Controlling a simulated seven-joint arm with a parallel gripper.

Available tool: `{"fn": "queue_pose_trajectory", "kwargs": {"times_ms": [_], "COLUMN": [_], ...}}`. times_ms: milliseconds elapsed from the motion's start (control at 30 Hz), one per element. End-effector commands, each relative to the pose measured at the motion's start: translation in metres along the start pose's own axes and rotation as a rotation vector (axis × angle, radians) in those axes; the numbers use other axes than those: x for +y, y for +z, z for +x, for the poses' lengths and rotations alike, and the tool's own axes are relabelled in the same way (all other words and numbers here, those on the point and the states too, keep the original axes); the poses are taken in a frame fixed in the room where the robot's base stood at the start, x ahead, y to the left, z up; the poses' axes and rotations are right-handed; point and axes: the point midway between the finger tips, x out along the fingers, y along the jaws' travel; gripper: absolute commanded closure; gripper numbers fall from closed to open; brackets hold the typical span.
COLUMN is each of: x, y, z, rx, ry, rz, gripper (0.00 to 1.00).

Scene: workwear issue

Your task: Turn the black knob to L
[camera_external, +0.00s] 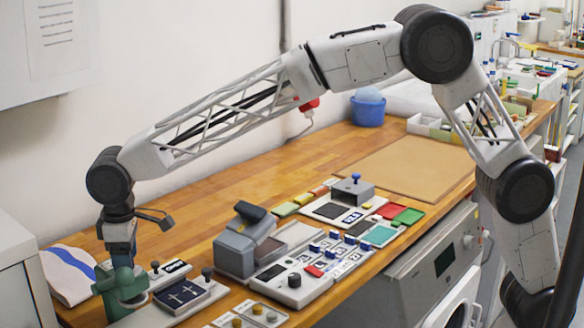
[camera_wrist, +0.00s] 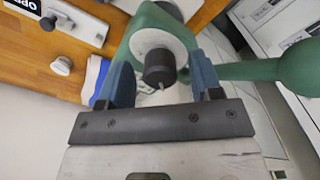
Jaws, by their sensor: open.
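A black knob (camera_wrist: 160,67) sits on a round white dial (camera_wrist: 143,42) on a green device (camera_wrist: 235,71). A short pale pointer mark shows on the knob's edge nearest the wrist camera. No letter on the dial can be made out. My gripper (camera_wrist: 163,78) is open, with one blue-grey finger on each side of the knob and gaps between. In the external view my gripper (camera_external: 121,247) points down at the green device (camera_external: 122,284) at the table's near left; the knob is hidden there.
A panel with small dark knobs (camera_external: 184,296) stands just right of the green device. A grey box (camera_external: 236,254) and a control panel (camera_external: 262,290) lie further right. A white-and-blue cloth (camera_external: 68,275) lies to the left.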

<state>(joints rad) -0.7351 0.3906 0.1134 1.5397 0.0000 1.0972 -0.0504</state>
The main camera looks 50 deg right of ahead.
Motion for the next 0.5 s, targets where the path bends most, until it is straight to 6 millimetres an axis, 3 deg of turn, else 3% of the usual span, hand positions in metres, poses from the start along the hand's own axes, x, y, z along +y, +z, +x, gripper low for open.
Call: {"fn": "queue_pose_trajectory", "kwargs": {"times_ms": [333, 367, 500], "x": [0.0000, 0.0000, 0.0000], "y": [0.0001, 0.0001, 0.0001], "z": [0.0034, 0.0034, 0.0034], "rx": [0.000, 0.000, 0.000], "ry": [0.000, 0.000, 0.000], "rz": [0.000, 0.000, 0.000], "gripper": [0.41, 0.42, 0.64]}}
